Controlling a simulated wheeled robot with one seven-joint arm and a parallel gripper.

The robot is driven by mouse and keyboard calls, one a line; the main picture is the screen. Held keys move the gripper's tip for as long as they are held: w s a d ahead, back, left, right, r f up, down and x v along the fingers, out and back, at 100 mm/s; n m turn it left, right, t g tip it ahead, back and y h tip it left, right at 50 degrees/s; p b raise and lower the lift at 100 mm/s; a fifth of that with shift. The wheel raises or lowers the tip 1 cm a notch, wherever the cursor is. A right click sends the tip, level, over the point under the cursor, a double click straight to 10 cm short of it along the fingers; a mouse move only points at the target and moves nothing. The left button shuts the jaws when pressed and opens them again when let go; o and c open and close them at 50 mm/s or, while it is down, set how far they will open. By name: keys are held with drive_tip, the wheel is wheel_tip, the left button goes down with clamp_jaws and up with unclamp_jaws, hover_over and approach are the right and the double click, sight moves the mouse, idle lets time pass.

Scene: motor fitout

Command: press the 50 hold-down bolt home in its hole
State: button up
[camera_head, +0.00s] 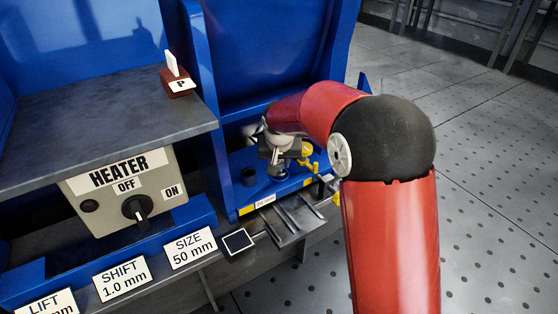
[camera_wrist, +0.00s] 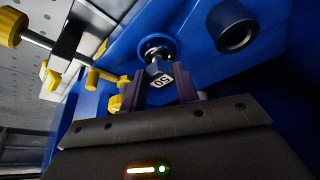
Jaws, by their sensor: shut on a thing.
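The 50 hold-down bolt (camera_wrist: 159,78), with a dark tag reading 50, is between the fingers of my gripper (camera_wrist: 174,90) in the wrist view. My gripper is shut on it. In the head view my gripper (camera_head: 279,150) is over the blue base, at the end of the red arm. The bolt is mostly hidden there.
A dark round socket (camera_wrist: 236,37) is in the blue base beside the bolt. Yellow clamp parts (camera_wrist: 105,78) stand close on the other side. A grey bench with a heater box (camera_head: 130,190) lies to the left, and a dark slotted plate (camera_head: 290,220) in front.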

drive_tip(key=shift+f+b, duration=0.6)
drive_tip(key=shift+f, duration=0.3)
drive_tip(key=o, duration=1.2)
drive_tip(key=p+v, duration=0.1)
drive_tip(key=v, duration=0.6)
drive_tip(key=shift+s+r, duration=0.15)
drive_tip(key=shift+r, duration=0.25)
